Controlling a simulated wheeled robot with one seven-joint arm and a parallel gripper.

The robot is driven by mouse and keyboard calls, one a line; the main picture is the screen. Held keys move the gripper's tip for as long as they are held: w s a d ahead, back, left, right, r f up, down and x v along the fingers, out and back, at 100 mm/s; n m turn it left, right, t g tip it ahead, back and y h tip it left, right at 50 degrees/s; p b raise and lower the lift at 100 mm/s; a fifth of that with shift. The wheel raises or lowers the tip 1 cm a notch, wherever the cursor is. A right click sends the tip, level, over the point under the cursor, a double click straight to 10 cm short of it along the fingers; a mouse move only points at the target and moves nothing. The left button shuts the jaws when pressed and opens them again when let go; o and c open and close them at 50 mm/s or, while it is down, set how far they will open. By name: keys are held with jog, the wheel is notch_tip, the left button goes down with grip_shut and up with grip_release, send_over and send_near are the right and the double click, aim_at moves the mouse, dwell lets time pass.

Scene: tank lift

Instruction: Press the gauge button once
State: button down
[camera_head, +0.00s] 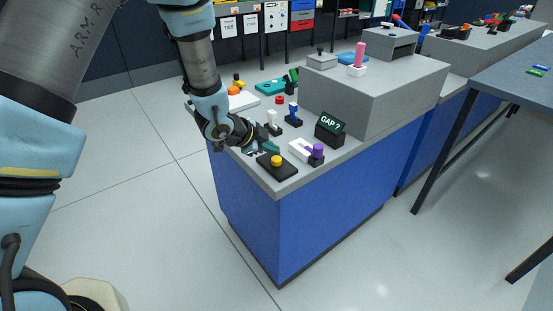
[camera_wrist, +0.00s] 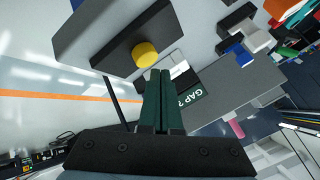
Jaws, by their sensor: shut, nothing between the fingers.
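A round yellow button (camera_head: 277,160) sits on a flat black box (camera_head: 286,169) at the near corner of the bench top. In the wrist view the yellow button (camera_wrist: 145,55) and its black box (camera_wrist: 95,42) lie just beyond the fingertips, a little to the left. My gripper (camera_head: 272,147) has its dark green fingers shut and empty, close behind the button; the fingers (camera_wrist: 161,74) appear side by side in the wrist view. I cannot tell whether they touch anything. A black display (camera_head: 330,125) reading "GAP ?" stands to the right; no button is labelled.
White (camera_head: 273,123) and blue (camera_head: 294,115) levers and a red button (camera_head: 280,99) are behind. A large grey block (camera_head: 350,95) fills the bench's right side. Floor at left is clear.

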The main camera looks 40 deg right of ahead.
aim_at(272, 160)
dwell(0.7)
jog(key=shift+f+b, duration=0.45)
jog(key=shift+b, duration=0.05)
jog(key=shift+f+b, duration=0.4)
jog(key=shift+f, duration=0.05)
dwell(0.4)
jog(key=shift+r, duration=0.1)
jog(key=shift+r+p, duration=0.65)
jog(key=shift+r, duration=0.15)
jog(key=shift+r+p, duration=1.9)
jog(key=shift+r, duration=0.7)
jog(key=shift+f, duration=0.1)
